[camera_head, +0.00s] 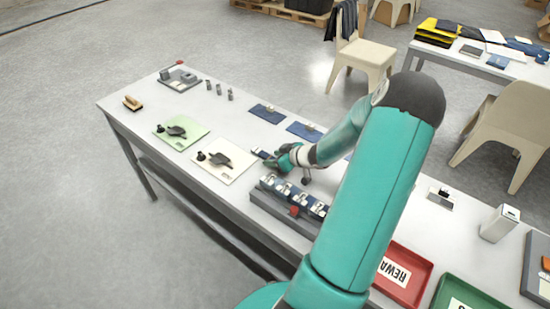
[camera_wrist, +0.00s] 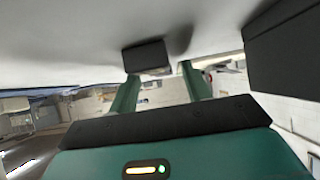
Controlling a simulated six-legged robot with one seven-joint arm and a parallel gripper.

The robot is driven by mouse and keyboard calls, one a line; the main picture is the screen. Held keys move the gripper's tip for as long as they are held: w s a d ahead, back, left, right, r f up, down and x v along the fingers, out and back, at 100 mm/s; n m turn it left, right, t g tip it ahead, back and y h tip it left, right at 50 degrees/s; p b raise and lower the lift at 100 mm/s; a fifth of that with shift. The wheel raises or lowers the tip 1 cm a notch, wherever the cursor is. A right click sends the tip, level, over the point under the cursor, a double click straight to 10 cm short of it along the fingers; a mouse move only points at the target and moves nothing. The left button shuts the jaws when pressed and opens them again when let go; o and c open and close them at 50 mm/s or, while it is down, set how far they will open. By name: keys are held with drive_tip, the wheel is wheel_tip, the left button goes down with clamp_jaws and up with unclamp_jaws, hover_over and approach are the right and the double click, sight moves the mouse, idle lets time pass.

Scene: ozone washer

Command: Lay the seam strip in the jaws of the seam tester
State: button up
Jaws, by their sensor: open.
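My gripper (camera_head: 276,161) is low over the middle of the long table, at the left end of a dark rack. In the wrist view its two green fingers (camera_wrist: 160,82) are apart. A small dark block (camera_wrist: 146,56) shows just beyond and between the fingertips; I cannot tell whether they touch it. In the head view a small dark blue piece (camera_head: 262,153) lies at the fingertips; I cannot tell whether it is the seam strip. A grey device with a red knob (camera_head: 178,78) stands at the table's far left end; it may be the seam tester.
The dark rack (camera_head: 270,207) holds several blue and white pieces. A cream board (camera_head: 226,170) and a green board (camera_head: 170,136) carry dark tools. Blue mats (camera_head: 268,113) lie along the back edge. A red tray (camera_head: 403,292) and green tray (camera_head: 478,286) are at right.

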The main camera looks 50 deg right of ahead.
drive_tip(key=shift+r, duration=0.25)
drive_tip(key=v, duration=1.2)
drive_tip(key=shift+f, duration=0.1)
drive_tip(key=w+a+r+g+h, duration=0.1)
drive_tip(key=w+a+r+h, duration=0.3)
drive_tip(key=w+r, duration=0.45)
drive_tip(key=s+a+r+m+g+h, duration=0.1)
drive_tip(key=a+r, duration=0.5)
drive_tip(key=a, duration=0.2)
drive_tip(key=s+a+r+m+g+h, duration=0.1)
drive_tip(key=a+r, duration=0.5)
drive_tip(key=a, duration=0.3)
drive_tip(key=shift+s+r+g+h, duration=0.25)
drive_tip(key=shift+g+h, duration=0.05)
drive_tip(key=shift+h, duration=0.1)
drive_tip(key=shift+o, duration=0.4)
drive_tip(key=s+a+g+y, duration=0.1)
drive_tip(key=s+a+y, duration=0.2)
drive_tip(key=a, duration=0.6)
drive_tip(key=s+a+n+g+y, duration=0.1)
drive_tip(key=s+a+y, duration=0.1)
drive_tip(key=s+a, duration=0.6)
drive_tip(key=shift+a+y, duration=0.4)
drive_tip(key=shift+a, duration=0.15)
